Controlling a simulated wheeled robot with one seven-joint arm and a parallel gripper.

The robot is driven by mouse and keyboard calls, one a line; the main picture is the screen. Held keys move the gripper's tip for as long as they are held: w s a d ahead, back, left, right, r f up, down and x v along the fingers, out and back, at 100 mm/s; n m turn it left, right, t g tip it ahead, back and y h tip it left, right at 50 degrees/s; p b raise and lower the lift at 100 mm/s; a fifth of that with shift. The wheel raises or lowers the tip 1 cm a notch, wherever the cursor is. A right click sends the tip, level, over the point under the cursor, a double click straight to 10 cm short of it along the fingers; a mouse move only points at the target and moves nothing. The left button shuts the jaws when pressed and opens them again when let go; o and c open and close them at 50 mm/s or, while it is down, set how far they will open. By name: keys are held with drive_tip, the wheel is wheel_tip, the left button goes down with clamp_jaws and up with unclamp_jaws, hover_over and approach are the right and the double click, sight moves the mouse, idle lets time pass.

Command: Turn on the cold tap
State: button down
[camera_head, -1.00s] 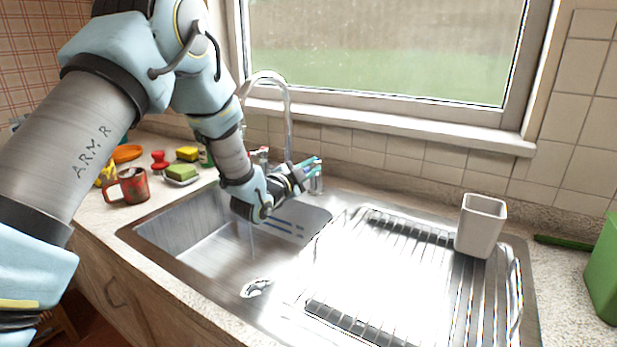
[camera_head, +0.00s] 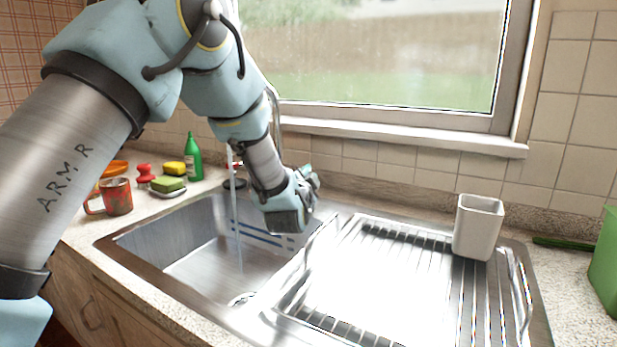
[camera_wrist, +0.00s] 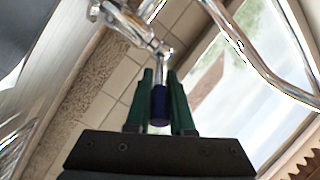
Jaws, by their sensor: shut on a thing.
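My gripper (camera_wrist: 160,92) is shut on the blue tap handle (camera_wrist: 159,108), which sits between the green fingers in the wrist view. A chrome lever runs from the handle to the tap body (camera_wrist: 128,22). In the head view my gripper (camera_head: 308,182) is at the back of the sink, right of the spout, and my wrist hides most of the handle there. The chrome spout (camera_head: 276,112) is partly hidden by my arm; it also shows in the wrist view (camera_wrist: 250,62). A water stream (camera_head: 237,215) falls into the basin.
The sink basin (camera_head: 205,262) lies below my wrist, with a wire rack (camera_head: 345,240) on the drainer. A white cup (camera_head: 478,228) stands at right. A red mug (camera_head: 117,196), sponges and a green bottle (camera_head: 193,160) stand at left. The window is behind.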

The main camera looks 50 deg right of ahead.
drive_tip(key=shift+f, duration=0.1)
drive_tip(key=c, duration=0.8)
unclamp_jaws()
drive_tip(key=b+v, duration=0.3)
drive_tip(key=v, duration=0.7)
drive_tip(key=shift+s+a, duration=0.25)
drive_tip(key=shift+a, duration=0.05)
